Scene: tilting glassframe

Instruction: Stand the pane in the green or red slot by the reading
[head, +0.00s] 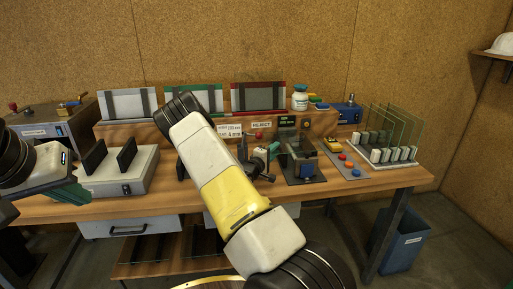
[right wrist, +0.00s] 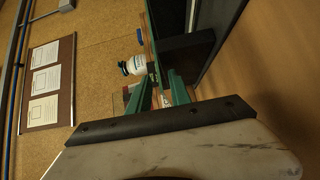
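Several clear panes (head: 408,125) stand upright in a white-pegged rack at the right of the bench. My right gripper (head: 274,151) is beside the device, partly hidden by my arm. In the right wrist view its green fingers (right wrist: 159,90) are apart with nothing between. My left gripper (head: 68,196) is at the left; its finger gap is unclear.
A grey fixture with two black plates (head: 120,182) is on the bench's left, with a machine (head: 50,125) behind it. A white bottle (head: 300,97) stands on the shelf. Coloured buttons (head: 349,164) lie before the rack. A blue bin (head: 402,246) is below.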

